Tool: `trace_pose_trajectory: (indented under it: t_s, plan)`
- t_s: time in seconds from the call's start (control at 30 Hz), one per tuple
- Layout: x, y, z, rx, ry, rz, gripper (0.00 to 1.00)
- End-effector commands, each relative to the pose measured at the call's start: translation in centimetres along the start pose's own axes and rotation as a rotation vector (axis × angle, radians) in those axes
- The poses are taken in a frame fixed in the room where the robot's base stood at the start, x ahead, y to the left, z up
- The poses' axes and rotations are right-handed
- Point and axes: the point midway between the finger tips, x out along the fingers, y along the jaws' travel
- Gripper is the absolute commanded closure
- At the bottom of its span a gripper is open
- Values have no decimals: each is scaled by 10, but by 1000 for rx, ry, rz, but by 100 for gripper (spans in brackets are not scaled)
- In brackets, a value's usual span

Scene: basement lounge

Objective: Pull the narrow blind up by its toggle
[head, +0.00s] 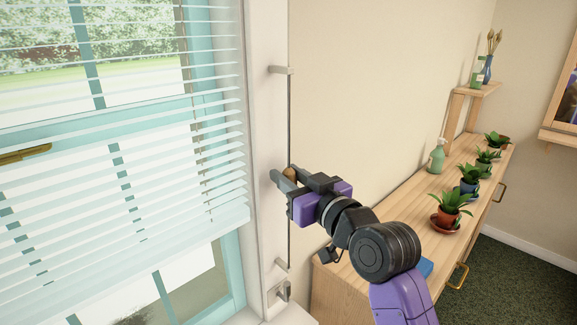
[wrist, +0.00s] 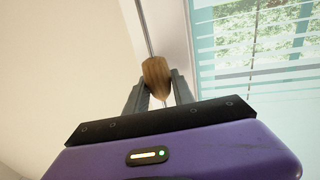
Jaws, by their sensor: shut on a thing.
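The white slatted blind (head: 120,160) hangs over the window at the left in the head view, its bottom edge partway down the glass. Its slats also show at the right of the wrist view (wrist: 240,60). The wooden toggle (head: 290,172) is on a thin cord (head: 290,110) beside the window frame. In the wrist view the brown toggle (wrist: 157,77) sits between the fingertips with the cord running up from it. My gripper (head: 284,177) is shut on the toggle, between the upper and lower wall brackets.
A wooden cabinet (head: 400,215) stands along the wall at the right, with several potted plants and a green spray bottle (head: 437,156). My arm passes over its near end. A metal cleat (head: 283,291) is low on the window frame.

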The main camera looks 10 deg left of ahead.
Motion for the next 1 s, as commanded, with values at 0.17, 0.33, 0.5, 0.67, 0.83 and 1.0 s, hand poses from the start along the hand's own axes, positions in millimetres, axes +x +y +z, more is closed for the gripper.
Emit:
trace_pose_trajectory:
  t_s: [0.17,0.33,0.5,0.67,0.83,1.0]
  plan:
    - [0,0,68,3,-7,-1,100]
    - [0,0,115,3,-8,-1,100]
    - [0,0,154,2,-6,-1,100]
    - [0,0,182,2,-5,-1,100]
    - [0,0,200,1,-4,-1,100]
    - [0,0,208,1,-4,-1,100]
